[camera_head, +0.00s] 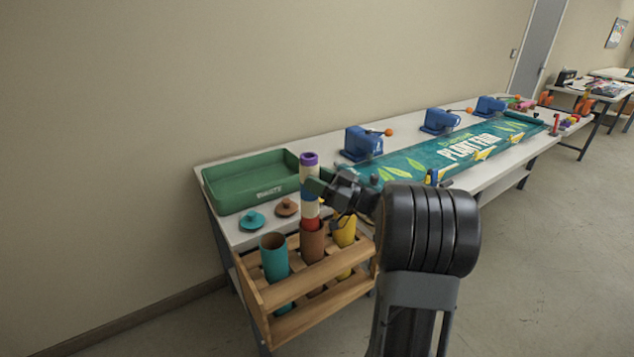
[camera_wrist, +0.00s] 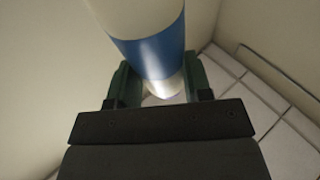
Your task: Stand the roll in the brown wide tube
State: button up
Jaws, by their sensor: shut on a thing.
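The roll (camera_head: 310,172) is upright, cream with a purple top, a blue band and a red lower end. My gripper (camera_head: 318,190) is shut on the roll around its middle, near the blue band. In the wrist view the roll (camera_wrist: 150,45) passes between the green fingers (camera_wrist: 162,90). The brown wide tube (camera_head: 313,246) stands in a wooden rack, directly below the roll. The roll's red end is at the tube's mouth; I cannot tell how far inside it is.
The wooden rack (camera_head: 330,269) also holds a teal tube (camera_head: 275,260) and a yellow tube (camera_head: 345,231). A teal lid (camera_head: 252,221), a brown lid (camera_head: 287,207) and a green tray (camera_head: 250,184) are on the table behind. Blue clamps (camera_head: 362,143) and a banner (camera_head: 465,147) lie to the right.

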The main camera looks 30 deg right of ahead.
aim_at(317, 219)
jog(key=shift+f+b, duration=6.45)
jog(key=shift+b, duration=2)
jog(key=o, duration=1)
jog(key=shift+o, duration=0.4)
jog(key=o, duration=0.4)
